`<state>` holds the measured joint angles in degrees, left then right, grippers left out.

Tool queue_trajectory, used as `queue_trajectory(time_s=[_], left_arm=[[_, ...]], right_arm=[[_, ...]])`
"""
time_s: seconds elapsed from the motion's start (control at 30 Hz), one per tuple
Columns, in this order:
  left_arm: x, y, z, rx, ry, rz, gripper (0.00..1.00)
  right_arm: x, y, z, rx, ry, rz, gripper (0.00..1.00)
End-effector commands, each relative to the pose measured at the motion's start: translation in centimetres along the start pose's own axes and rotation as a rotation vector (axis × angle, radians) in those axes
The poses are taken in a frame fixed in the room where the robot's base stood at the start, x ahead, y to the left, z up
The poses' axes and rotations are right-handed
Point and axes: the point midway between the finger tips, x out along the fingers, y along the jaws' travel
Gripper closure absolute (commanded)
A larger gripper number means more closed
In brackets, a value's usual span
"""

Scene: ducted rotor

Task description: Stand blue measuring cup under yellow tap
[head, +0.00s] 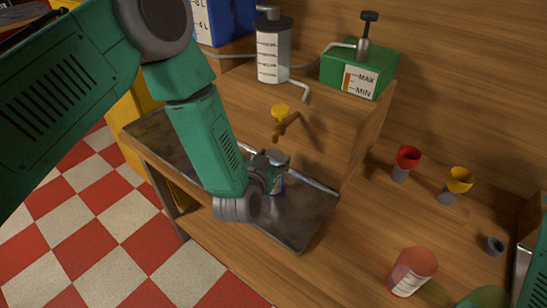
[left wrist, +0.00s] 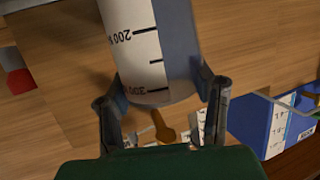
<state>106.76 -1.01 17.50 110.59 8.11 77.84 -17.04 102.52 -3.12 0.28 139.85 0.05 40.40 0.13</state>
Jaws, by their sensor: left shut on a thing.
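The blue measuring cup (left wrist: 178,45) has a white scale strip with dark marks and fills the upper middle of the left wrist view. In the head view it shows only in part (head: 277,184), behind my wrist, over the dark tray (head: 301,228). I cannot tell whether its base touches the tray. My left gripper (head: 266,172) is shut on it, with one finger on each side in the left wrist view (left wrist: 163,80). The yellow tap (head: 283,119) sticks out of the wooden front, above and just behind the cup.
A red funnel-topped item (head: 405,162), a yellow one (head: 457,185) and an orange-topped jar (head: 412,272) stand right of the tray.

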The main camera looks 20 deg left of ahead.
Motion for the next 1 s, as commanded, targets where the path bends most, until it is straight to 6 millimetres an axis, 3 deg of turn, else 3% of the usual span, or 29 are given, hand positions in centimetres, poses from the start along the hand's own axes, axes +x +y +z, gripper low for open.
queue_trajectory(time_s=[0.1, 0.13, 0.17, 0.2, 0.57, 0.67, 1.0], left_arm=[[0.1, 0.1, 0.3, 0.0, 0.0, 0.0, 0.94], [0.1, 0.1, 0.3, 0.001, 0.0, 0.0, 0.43], [0.1, 0.1, 0.2, 0.0, -0.001, 0.0, 0.32], [0.1, 0.1, 0.2, 0.0, -0.001, 0.0, 0.29], [-0.1, 0.0, -0.1, 0.0, -0.001, 0.001, 0.29], [-1.4, 0.0, 0.1, 0.0, -0.004, 0.002, 0.29], [-8.5, 0.1, 0.1, 0.002, -0.004, 0.003, 0.29]], right_arm=[[0.2, 0.0, 0.0, 0.0, 0.0, 0.0, 0.6], [0.2, 0.0, 0.0, 0.0, 0.0, 0.0, 0.6], [0.2, 0.0, 0.0, 0.0, 0.0, 0.0, 0.6], [0.2, 0.0, 0.0, 0.0, 0.0, 0.0, 0.6], [-0.1, 0.0, 0.0, 0.0, 0.0, 0.0, 0.6], [0.1, 0.0, 0.0, 0.0, 0.0, 0.0, 0.6], [0.8, 0.0, 0.1, 0.0, 0.0, 0.0, 0.6]])
